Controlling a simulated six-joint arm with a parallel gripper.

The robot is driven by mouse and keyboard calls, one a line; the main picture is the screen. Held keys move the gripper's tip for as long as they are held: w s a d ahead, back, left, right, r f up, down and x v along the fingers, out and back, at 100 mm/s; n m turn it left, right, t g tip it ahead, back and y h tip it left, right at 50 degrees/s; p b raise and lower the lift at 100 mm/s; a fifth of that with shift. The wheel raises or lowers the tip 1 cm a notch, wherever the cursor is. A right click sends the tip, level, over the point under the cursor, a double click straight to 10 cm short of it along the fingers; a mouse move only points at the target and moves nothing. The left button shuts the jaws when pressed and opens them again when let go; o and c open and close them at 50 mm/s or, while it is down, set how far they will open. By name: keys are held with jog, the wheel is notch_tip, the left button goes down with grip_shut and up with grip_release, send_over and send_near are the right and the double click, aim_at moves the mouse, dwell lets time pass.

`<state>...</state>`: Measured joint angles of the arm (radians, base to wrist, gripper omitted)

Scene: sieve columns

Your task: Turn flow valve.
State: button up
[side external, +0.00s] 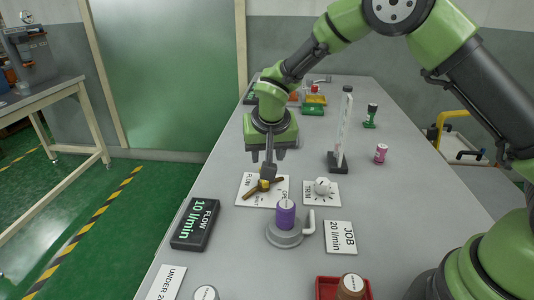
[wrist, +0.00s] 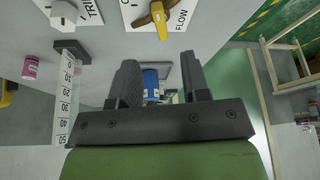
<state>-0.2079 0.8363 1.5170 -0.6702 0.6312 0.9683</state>
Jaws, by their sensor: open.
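The handle lies slanted across the plate. It also shows at the top of the wrist view (wrist: 160,18). My gripper (side external: 267,156) is above and close to the valve, pointing down. In the wrist view my gripper (wrist: 162,82) has its two dark fingers wide apart, with the valve outside the gap. Contact with the handle cannot be told. A black display (side external: 195,224) appears to read FLOW 10 l/min. A JOB card (side external: 340,237) reads 20 l/min.
A TRIM knob (side external: 322,187) sits right of the valve. A purple cylinder (side external: 285,214) on a grey base (side external: 284,237) stands in front. A clear scaled tube (side external: 344,125) stands behind right, near a pink jar (side external: 381,153). A red tray (side external: 325,290) is at the front.

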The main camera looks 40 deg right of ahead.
jog(key=w+a+m+t+y, duration=0.2)
jog(key=a+m+y, duration=0.2)
jog(key=a+m, duration=0.2)
jog(key=w+d+r+m+t+h, duration=0.25)
jog(key=w+r+m+t, duration=0.2)
jog(key=m, duration=1.15)
jog(key=s+d+f+m+g+h, duration=0.2)
jog(key=s+d+f+m+g, duration=0.35)
jog(key=m, duration=0.85)
jog(key=shift+g+y, duration=0.25)
jog(key=shift+g, duration=0.15)
jog(key=x, duration=0.2)
jog(key=a+x, duration=0.1)
jog(key=x, duration=0.5)
jog(key=shift+s+a+f, duration=0.2)
jog(key=shift+a+f, duration=0.1)
jog(key=shift+f, duration=0.1)
grip_shut()
